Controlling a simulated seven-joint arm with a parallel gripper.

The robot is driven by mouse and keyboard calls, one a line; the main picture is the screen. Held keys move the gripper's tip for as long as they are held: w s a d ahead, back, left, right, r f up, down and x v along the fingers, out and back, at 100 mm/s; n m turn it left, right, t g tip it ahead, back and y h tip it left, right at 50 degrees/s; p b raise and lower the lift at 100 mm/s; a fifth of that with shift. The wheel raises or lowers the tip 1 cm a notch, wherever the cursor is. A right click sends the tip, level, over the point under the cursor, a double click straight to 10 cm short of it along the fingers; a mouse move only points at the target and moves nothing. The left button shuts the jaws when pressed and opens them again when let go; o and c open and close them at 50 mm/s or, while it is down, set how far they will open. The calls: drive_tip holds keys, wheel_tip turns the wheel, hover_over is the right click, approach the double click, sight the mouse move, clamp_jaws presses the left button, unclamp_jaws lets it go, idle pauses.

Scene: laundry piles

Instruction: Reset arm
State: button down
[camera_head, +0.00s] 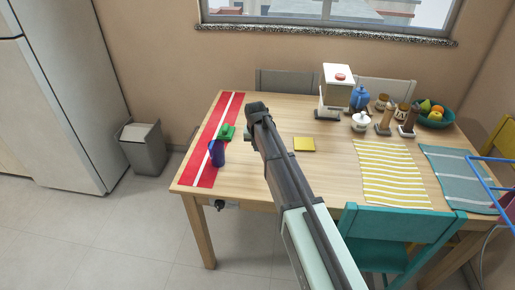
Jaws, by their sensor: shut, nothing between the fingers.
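My arm reaches from the bottom edge up over the wooden table, with a pale lower part and a dark far part. My gripper (257,108) is at the dark far end, above the table between the red runner and the yellow square. It is shut and carries nothing. Its fingertips are small and hard to make out from this angle. Whether it has any height above the tabletop cannot be told exactly.
A red runner (198,174) lies left, with a blue mug (217,153) and green item (227,131). A yellow square (304,144), striped cloth (392,175), coffee machine (336,91) and fruit bowl (436,117) stand or lie right. A teal chair (400,226) is at the front.

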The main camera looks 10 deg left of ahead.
drive_tip(key=v, duration=0.6)
drive_tip(key=shift+r, duration=0.35)
